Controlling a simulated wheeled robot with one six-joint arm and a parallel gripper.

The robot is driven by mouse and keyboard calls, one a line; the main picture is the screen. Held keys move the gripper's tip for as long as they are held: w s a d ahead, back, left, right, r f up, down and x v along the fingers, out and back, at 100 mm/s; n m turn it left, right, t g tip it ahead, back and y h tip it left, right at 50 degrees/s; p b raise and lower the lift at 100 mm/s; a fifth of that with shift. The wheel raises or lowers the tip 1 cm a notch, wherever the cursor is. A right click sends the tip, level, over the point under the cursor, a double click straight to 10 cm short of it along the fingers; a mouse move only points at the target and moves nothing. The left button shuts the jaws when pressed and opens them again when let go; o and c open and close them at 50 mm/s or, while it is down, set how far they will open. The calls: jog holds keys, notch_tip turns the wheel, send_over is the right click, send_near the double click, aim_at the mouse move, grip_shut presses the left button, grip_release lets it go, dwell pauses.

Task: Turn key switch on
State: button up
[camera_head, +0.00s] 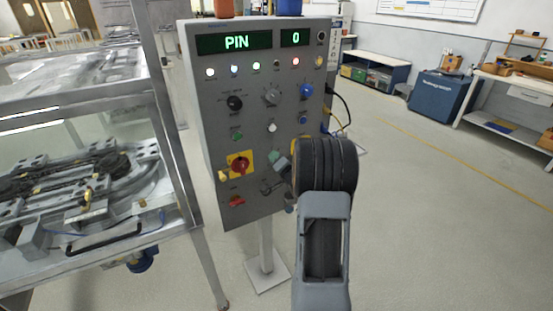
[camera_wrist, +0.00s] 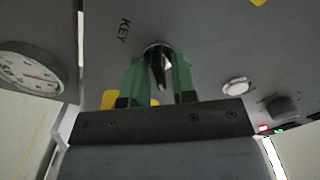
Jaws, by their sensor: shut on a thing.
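The key switch (camera_wrist: 157,62) shows in the wrist view, a dark key in a round metal collar on the grey panel, with the label KEY (camera_wrist: 124,30) to its left. My gripper (camera_wrist: 157,78) has its two green fingers on either side of the key and is shut on it. In the head view my gripper (camera_head: 275,175) is at the lower right of the control panel (camera_head: 255,110). There my arm and gripper hide the key switch. I cannot tell from these frames which position the key is in.
The panel shows PIN and 0 on green displays (camera_head: 237,42), above several lit lamps and knobs. A round gauge (camera_wrist: 30,72) is close by. A glass-sided machine (camera_head: 90,170) stands left; floor at right is open.

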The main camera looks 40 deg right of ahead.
jog(key=shift+m, duration=0.7)
jog(key=o, duration=0.6)
jog(key=s, duration=0.4)
jog(key=s+a, duration=0.1)
jog(key=s, duration=0.4)
jog(key=s+a+b, duration=0.1)
jog(key=s, duration=0.3)
jog(key=shift+s, duration=0.4)
